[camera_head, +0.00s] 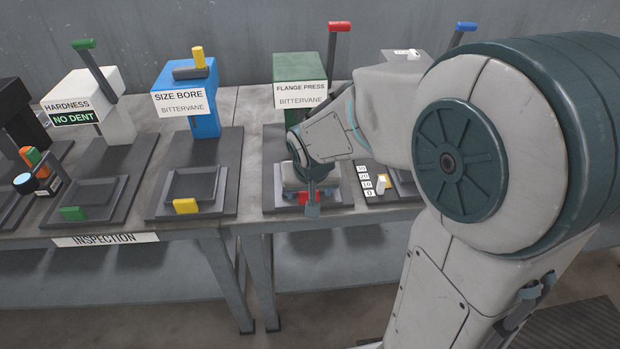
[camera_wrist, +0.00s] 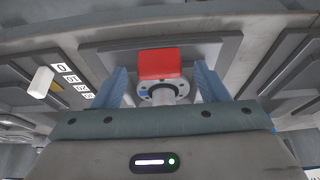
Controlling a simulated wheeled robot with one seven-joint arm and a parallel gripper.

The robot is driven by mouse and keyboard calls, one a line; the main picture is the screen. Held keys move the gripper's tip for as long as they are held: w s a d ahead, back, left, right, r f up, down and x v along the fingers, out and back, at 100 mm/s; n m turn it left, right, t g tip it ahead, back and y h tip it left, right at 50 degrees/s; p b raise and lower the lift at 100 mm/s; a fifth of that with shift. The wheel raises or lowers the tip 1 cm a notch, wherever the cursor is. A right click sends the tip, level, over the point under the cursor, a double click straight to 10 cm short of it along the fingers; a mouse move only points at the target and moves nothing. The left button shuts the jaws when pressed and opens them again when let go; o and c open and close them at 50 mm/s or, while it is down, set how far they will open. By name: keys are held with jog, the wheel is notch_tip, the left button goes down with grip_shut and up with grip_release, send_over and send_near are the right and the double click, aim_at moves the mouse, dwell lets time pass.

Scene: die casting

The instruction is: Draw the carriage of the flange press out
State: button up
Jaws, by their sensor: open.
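The green flange press (camera_head: 300,68) stands on the bench with its label on the front and a red-knobbed lever (camera_head: 338,27) raised. Its dark grey carriage (camera_wrist: 105,55) is low in front, with a red handle (camera_head: 305,196) on its front edge. My gripper (camera_head: 312,207) is over the carriage and hides much of it in the head view. In the wrist view the red handle (camera_wrist: 158,64) shows between my open fingers (camera_wrist: 160,72), with gaps on both sides. A round grey flange with bolt holes (camera_wrist: 162,92) lies behind the handle, partly hidden by my gripper.
A scale plate (camera_head: 366,180) with a pale slider stands right beside the press. To the left are the blue size bore station (camera_head: 187,100) with a yellow-handled tray and the white hardness station (camera_head: 88,95). The bench front edge is close to the handle.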

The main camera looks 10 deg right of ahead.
jog(key=p+v, duration=0.1)
jog(key=v, duration=1.2)
jog(key=shift+s, duration=0.15)
jog(key=shift+r, duration=0.15)
jog(key=s+d+r+g+p, duration=0.1)
jog(key=s+d+p, duration=0.5)
jog(key=s, duration=0.5)
jog(key=shift+s+r+n+g+p, duration=0.15)
jog(key=shift+r+n+g+p, duration=0.2)
jog(key=shift+p, duration=0.3)
